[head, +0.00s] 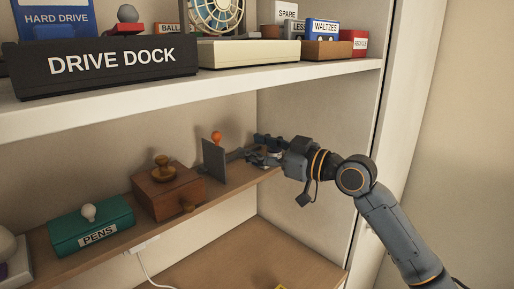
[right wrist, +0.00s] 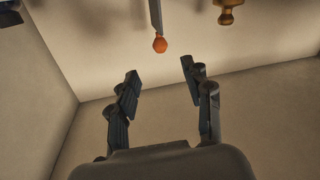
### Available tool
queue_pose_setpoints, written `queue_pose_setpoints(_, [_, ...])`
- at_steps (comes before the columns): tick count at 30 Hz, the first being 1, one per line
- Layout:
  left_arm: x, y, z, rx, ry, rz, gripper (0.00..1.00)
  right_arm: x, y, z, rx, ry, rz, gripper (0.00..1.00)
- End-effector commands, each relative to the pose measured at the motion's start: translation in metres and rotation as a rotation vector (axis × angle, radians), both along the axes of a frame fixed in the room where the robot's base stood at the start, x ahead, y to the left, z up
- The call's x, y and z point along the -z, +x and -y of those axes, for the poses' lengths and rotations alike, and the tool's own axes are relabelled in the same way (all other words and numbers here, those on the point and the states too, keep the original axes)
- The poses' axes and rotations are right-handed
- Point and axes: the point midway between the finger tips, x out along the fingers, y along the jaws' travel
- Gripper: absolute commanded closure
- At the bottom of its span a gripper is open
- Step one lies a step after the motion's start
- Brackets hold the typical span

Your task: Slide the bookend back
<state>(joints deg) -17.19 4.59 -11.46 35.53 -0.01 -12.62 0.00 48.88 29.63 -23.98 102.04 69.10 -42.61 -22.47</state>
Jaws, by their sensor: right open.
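The bookend (head: 214,163) is an upright dark grey plate on the lower wooden shelf, right of the wooden box. An orange knob (head: 216,137) shows at its top. My right gripper (head: 256,150) is to the right of the bookend, apart from it, with its fingers pointing left toward it. In the right wrist view the gripper (right wrist: 160,71) is open and empty. The orange knob (right wrist: 159,44) shows just beyond the gap between the fingertips, on the thin edge of the bookend (right wrist: 156,14). My left gripper is not in view.
A wooden box (head: 168,193) with a round-handled stamp (head: 161,168) on top stands left of the bookend. A green PENS box (head: 91,227) is farther left. The upper shelf (head: 190,98) hangs above, and a side wall (head: 310,120) closes the right.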

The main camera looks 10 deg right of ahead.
Motion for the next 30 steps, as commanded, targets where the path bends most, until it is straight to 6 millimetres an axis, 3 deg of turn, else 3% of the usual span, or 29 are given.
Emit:
queue_pose_setpoints(2, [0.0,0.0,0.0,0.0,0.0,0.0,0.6,0.002,0.0,-0.001,0.0,-0.002,-0.003,0.5])
queue_pose_setpoints(5, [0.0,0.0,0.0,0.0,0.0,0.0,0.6,0.022,-0.004,-0.004,0.001,-0.017,-0.034,0.5])
queue_pose_setpoints(8, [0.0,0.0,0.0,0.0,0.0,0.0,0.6,0.07,-0.016,-0.012,0.007,-0.054,-0.105,0.5])
queue_pose_setpoints(11, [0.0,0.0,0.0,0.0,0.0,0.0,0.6,0.137,-0.039,-0.018,0.031,-0.11,-0.214,0.5])
queue_pose_setpoints(15, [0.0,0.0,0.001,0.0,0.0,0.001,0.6,0.232,-0.088,-0.014,0.102,-0.191,-0.396,0.5])
queue_pose_setpoints(21, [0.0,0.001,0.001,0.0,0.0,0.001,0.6,0.34,-0.179,0.016,0.268,-0.295,-0.679,0.5])
queue_pose_setpoints(24, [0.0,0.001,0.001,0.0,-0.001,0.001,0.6,0.375,-0.224,0.037,0.361,-0.338,-0.806,0.5])
queue_pose_setpoints(30, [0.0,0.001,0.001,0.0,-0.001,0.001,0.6,0.411,-0.293,0.071,0.51,-0.403,-0.987,0.5])
